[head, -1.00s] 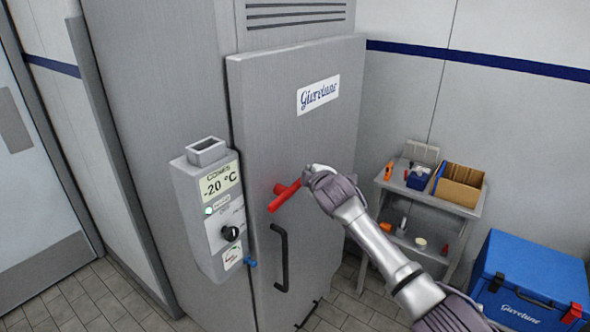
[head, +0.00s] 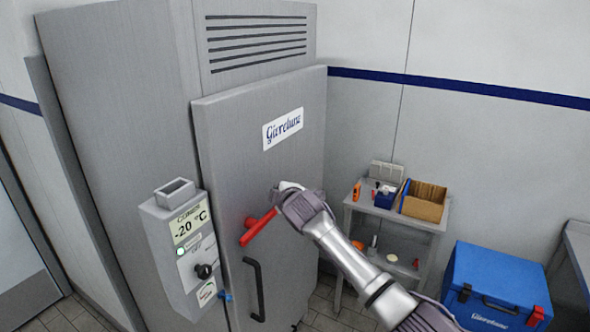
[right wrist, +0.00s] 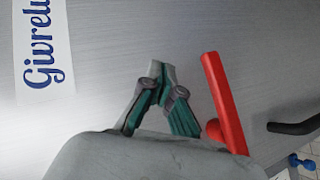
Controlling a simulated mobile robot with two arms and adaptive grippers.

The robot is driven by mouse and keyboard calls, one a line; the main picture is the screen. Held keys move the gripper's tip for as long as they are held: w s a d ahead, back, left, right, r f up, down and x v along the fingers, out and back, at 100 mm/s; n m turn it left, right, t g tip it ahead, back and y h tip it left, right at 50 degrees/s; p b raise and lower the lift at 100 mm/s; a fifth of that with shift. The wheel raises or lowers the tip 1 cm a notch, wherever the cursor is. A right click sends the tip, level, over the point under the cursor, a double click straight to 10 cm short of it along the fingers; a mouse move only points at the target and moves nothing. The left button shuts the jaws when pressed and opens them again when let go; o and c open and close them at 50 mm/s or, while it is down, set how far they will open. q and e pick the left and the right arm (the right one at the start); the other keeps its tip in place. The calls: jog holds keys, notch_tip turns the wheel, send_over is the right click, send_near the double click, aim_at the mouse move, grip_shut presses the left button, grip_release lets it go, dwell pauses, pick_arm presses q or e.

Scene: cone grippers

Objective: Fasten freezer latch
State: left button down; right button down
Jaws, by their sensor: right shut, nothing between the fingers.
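The red freezer latch (head: 258,228) sits slanted on the front of the grey freezer door (head: 232,130), with its upper end to the right. It also shows as a red bar in the right wrist view (right wrist: 222,95). My right gripper (head: 281,188) is just above the latch's upper end, close to the door. In the right wrist view its fingertips (right wrist: 161,72) are together and empty, with the latch beside them to the right and a gap between. I cannot tell if the tips touch the door. My left gripper is not in view.
A black door handle (head: 254,288) is below the latch. A control box (head: 170,235) reading -20 °C projects left of the door. A small shelf (head: 400,216) with a cardboard box (head: 424,207) and a blue cooler (head: 497,280) stand to the right.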

jog(key=s+d+r+b, duration=0.3)
jog(key=s+d+r, duration=0.1)
jog(key=d+r, duration=0.1)
jog(key=shift+d+r, duration=0.35)
jog(key=shift+r, duration=0.35)
